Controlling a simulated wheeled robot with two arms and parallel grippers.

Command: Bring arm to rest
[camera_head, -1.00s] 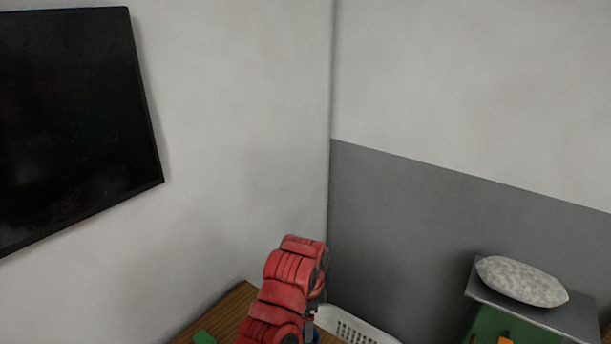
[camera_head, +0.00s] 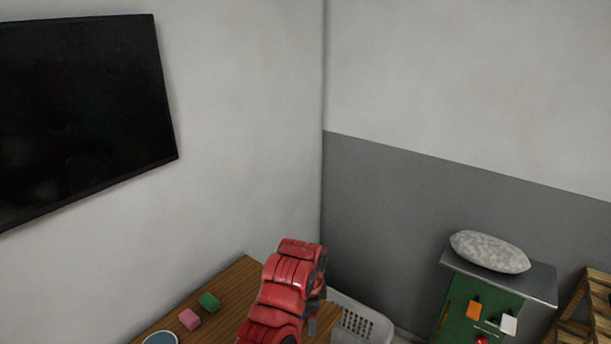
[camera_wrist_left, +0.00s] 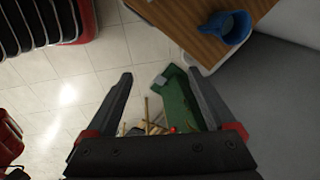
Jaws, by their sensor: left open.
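My left gripper (camera_wrist_left: 160,74) is open in the left wrist view, with its two dark fingers spread and nothing between the tips. It points over the pale tiled floor, with a green object (camera_wrist_left: 180,100) below and beyond the right finger. In the head view one of my red arms (camera_head: 285,285) rises from the bottom centre in front of the wooden table; I cannot tell which arm it is. Its gripper is mostly hidden behind the red links. My right gripper is not identifiable in either view.
The wooden table (camera_head: 240,285) bears a green block (camera_head: 209,302), a pink block (camera_head: 189,319) and a round container (camera_head: 160,339). A white basket (camera_head: 372,324), a green cabinet (camera_head: 460,316) with a grey pillow (camera_head: 489,251) and a wooden rack (camera_head: 595,305) stand right. A dark screen (camera_head: 85,110) hangs left.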

